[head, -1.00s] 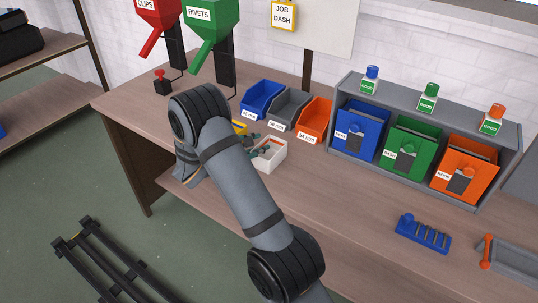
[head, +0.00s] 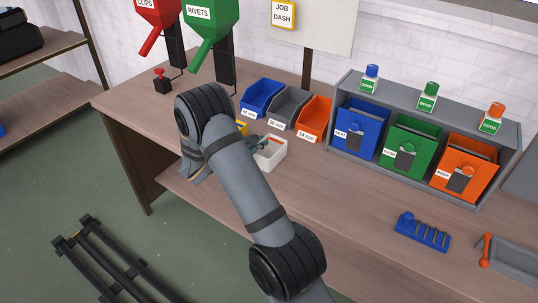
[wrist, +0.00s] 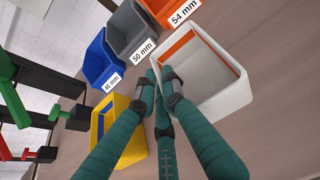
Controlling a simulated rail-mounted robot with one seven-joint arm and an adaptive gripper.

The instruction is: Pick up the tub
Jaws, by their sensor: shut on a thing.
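The tub (head: 272,159) is white and open-topped, with an orange band along its inner walls. It stands on the bench, and it also shows in the wrist view (wrist: 218,100). In the head view my gripper (head: 259,144) is mostly hidden behind my arm, with only a little teal showing at the tub. The exact contact at the wall is partly hidden by the fingers.
A yellow bin (wrist: 131,146) stands close left of the tub. Blue (head: 261,98), grey (head: 288,107) and orange (head: 315,118) labelled bins stand behind it. A grey rack (head: 338,139) with coloured boxes is to the right.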

